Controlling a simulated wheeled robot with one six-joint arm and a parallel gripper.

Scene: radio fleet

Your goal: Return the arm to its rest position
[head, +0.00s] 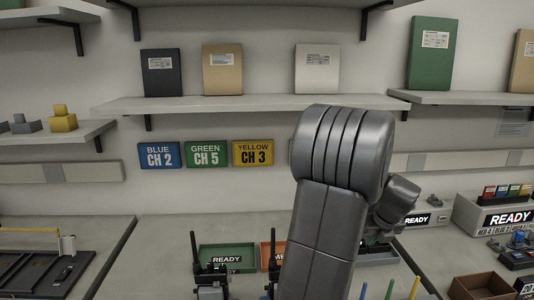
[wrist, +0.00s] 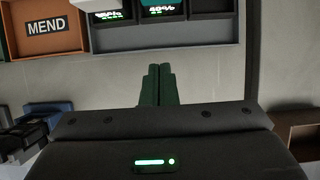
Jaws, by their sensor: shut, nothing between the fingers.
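My gripper (wrist: 159,85) shows in the wrist view with its two dark fingers side by side and shut, nothing between them. Its fingers are above a bare strip of the grey counter (wrist: 205,75). In the head view my grey arm (head: 335,190) rises through the middle of the picture and bends at the top. The gripper itself cannot be made out there, and the arm hides part of the wall and counter behind it.
An orange MEND tray (wrist: 45,50) and a grey tray (wrist: 187,32) with lit displays lie beyond the fingers. A green READY tray (head: 228,247) and radios (head: 211,290) stand left of my arm. A brown box (head: 480,285) stands right. A shelf (head: 240,104) runs behind.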

